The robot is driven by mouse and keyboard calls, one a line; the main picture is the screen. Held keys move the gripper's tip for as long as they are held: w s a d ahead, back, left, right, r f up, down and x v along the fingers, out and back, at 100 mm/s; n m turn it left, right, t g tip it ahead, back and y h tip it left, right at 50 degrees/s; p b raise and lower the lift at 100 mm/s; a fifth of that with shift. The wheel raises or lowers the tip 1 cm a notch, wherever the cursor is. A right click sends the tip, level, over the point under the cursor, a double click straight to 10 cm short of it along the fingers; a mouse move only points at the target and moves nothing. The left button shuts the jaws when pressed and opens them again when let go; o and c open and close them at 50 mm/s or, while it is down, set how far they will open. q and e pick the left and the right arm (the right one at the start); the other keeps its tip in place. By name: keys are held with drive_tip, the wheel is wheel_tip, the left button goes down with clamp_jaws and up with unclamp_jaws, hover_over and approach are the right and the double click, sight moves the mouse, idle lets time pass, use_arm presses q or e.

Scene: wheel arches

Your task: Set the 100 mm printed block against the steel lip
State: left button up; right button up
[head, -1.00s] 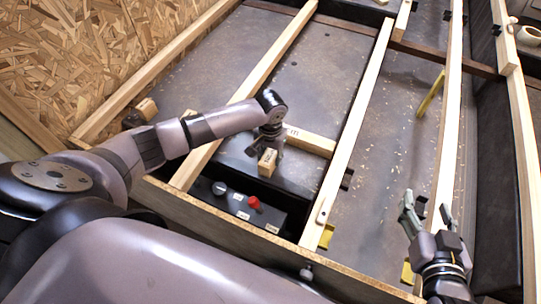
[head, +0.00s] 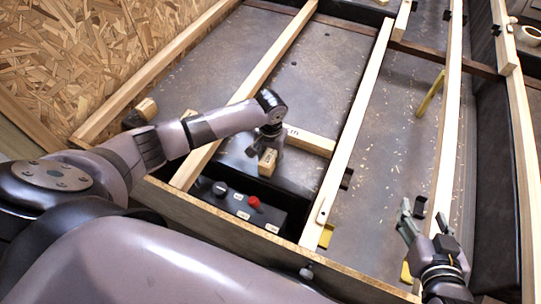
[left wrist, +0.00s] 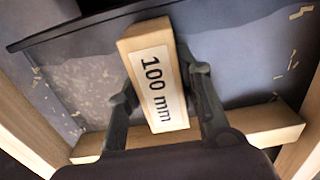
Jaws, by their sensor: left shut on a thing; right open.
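The printed block (left wrist: 157,85) is pale wood with a white "100 mm" label facing the left wrist camera. My left gripper (left wrist: 162,88) is shut on it, a finger on each side. In the head view the block (head: 267,161) hangs below my left gripper (head: 270,141), near the black box. A dark raised lip (left wrist: 90,22) runs along the top of the left wrist view, close to the block's far end. I cannot tell whether they touch. My right gripper (head: 425,228) is open and empty at the lower right, by a long batten.
Long wooden battens (head: 352,125) divide the grey floor. A short wooden crosspiece (head: 310,141) lies beside the left gripper. A yellow bar (head: 430,93) lies in the bay at right.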

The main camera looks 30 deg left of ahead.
drive_tip(key=shift+s+f, duration=0.1)
drive_tip(key=shift+s+d+f+g, duration=0.2)
drive_tip(key=shift+s+f+g, duration=0.15)
drive_tip(key=shift+f+g, duration=0.1)
drive_tip(key=shift+s+f, duration=0.15)
idle(0.5)
use_arm(q)
drive_tip(key=o, duration=1.3)
drive_tip(key=shift+c, duration=0.2)
wheel_tip(320, 180, up, 12)
